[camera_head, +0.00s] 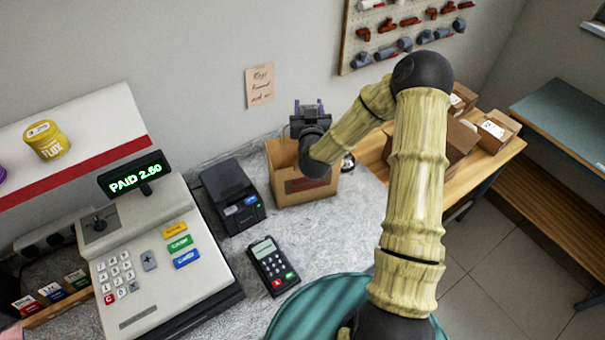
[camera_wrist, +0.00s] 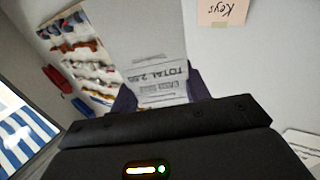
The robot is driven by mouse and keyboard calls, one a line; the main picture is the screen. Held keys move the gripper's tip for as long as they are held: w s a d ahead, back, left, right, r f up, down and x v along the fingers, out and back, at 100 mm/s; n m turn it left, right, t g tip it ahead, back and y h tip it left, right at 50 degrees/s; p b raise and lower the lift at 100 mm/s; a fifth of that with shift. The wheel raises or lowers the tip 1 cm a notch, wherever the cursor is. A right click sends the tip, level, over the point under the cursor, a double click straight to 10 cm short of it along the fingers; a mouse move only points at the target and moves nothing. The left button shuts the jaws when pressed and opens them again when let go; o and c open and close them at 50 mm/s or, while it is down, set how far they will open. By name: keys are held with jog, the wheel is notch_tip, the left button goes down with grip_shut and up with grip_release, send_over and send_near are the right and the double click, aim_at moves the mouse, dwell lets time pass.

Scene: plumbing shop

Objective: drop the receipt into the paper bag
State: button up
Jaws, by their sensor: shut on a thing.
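The paper bag (camera_head: 303,192) is a brown open-topped bag standing on the counter between the receipt printer and my arm. My gripper (camera_head: 309,107) is above and behind the bag's opening in the head view, with its purple fingers pointing up in the picture. I cannot make out the receipt in the head view. My arm hides part of the bag's right side, and the bag does not show in the wrist view.
A black printer (camera_head: 233,196) stands left of the bag, with a card terminal (camera_head: 272,265) in front. Cardboard boxes (camera_head: 492,130) sit on a wooden bench at right. A note (camera_head: 259,86) hangs on the wall.

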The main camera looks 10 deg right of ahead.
notch_tip(320, 180, down, 5)
jog(key=b, duration=0.2)
jog(key=shift+f+b, duration=0.15)
jog(key=shift+b, duration=0.2)
jog(key=o, duration=1.4)
jog(key=shift+o, duration=0.2)
jog(key=shift+s, duration=0.1)
